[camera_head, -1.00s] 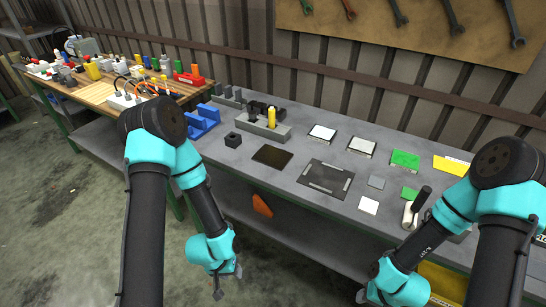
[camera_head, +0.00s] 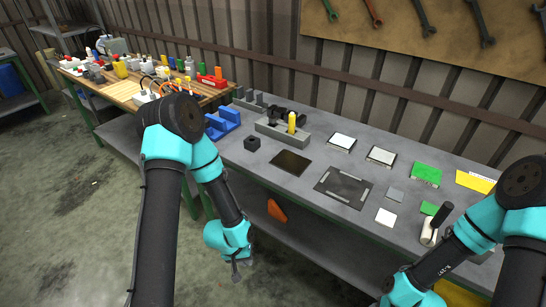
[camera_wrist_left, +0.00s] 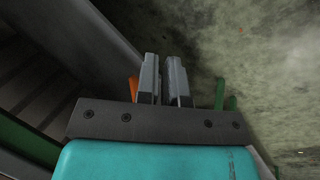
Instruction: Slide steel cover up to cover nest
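I cannot tell which part is the steel cover or the nest. My left gripper (camera_head: 236,272) hangs in front of the bench, below its top, well away from the fixture. In the left wrist view its two grey fingers (camera_wrist_left: 164,80) are close together with a narrow empty gap. My right gripper is low at the bottom edge, mostly hidden or cut off, so its fingers are unclear.
A blue holder (camera_head: 222,124) and a small black block (camera_head: 252,143) are near the fixture. Flat plates, including a large dark plate (camera_head: 343,187), lie rightward. A black-handled tool (camera_head: 436,224) stands near my right arm. The bench front edge and lower shelf are close to my left gripper.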

